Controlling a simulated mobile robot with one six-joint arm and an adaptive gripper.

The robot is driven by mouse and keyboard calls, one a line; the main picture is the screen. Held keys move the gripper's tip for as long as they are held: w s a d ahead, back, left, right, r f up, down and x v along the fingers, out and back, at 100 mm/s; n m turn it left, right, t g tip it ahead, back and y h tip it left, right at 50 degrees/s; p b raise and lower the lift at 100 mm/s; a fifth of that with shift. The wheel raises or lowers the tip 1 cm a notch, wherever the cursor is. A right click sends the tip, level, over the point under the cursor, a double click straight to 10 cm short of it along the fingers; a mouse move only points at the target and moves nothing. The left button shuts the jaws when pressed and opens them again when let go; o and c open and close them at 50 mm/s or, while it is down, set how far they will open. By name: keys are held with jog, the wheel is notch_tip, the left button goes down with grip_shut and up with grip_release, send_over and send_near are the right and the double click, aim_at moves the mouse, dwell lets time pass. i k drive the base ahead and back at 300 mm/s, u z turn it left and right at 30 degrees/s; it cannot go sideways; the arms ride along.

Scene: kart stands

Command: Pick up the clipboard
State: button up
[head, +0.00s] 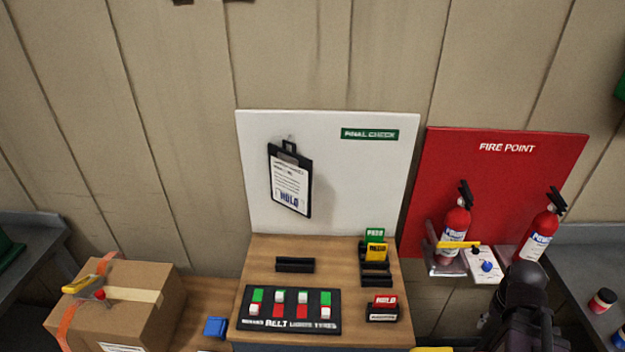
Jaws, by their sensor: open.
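The clipboard (290,178) is black with a white printed sheet that reads HOLD near its bottom. It hangs slightly tilted on a hook at its top against the white FINAL CHECK board (337,204). My gripper (524,275) shows at the lower right, dark, in front of the fire point shelf. It is open, well to the right of the clipboard and below it, and apart from it. Its fingers are hard to make out.
A wooden-topped stand (330,257) below the board bears a black switch panel (292,310), slotted holders and PASS and HOLD cards. Two red extinguishers (455,229) stand before the red FIRE POINT board (500,165). A cardboard box (150,305) is at lower left. The space before the clipboard looks clear.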

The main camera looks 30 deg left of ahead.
aim_at(290, 173)
jog(key=z, duration=0.5)
jog(key=k, duration=1.35)
jog(key=u, duration=1.3)
jog(key=i, duration=0.75)
